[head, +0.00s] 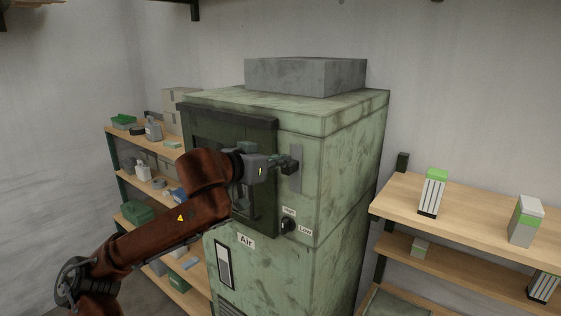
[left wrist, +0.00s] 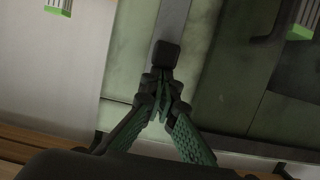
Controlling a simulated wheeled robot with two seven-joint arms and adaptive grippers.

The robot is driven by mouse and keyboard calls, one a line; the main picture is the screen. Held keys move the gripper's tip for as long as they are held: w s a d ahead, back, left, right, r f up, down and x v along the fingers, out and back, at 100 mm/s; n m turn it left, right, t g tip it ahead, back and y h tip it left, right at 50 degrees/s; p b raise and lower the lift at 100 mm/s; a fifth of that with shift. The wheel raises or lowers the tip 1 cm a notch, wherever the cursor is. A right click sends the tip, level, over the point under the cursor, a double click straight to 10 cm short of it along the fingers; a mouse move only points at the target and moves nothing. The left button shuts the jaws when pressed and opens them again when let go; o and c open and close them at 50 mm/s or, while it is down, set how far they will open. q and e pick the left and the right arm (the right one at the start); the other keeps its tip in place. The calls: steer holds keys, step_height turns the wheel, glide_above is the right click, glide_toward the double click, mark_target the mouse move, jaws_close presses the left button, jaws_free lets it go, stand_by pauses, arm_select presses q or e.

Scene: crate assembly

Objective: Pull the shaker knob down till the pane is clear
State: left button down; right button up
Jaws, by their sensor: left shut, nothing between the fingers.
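The shaker knob (left wrist: 166,54) is a small dark block on a grey vertical strip (head: 297,180) on the front of the green cabinet. The strip also shows in the left wrist view (left wrist: 173,18). My left gripper (head: 284,163) is in front of the strip at the knob. In the left wrist view its closed green fingertips (left wrist: 162,84) meet right at the knob's edge, with nothing between them; I cannot tell if they touch it. The pane (head: 212,132) is dark behind its dark frame, and my left arm hides part of it. My right gripper is out of view.
The worn green cabinet (head: 345,160) carries a grey block (head: 305,76) on top. A dial (head: 288,225) sits below the strip. Shelves with small goods stand at the left (head: 117,130) and right (head: 470,210). The cabinet's right side is free.

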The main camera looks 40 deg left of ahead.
arm_select(q)
steer(key=b+v, duration=0.5)
steer(key=v, duration=0.5)
steer(key=shift+b, duration=0.4)
steer(key=shift+s+a, duration=0.1)
stand_by(0.3)
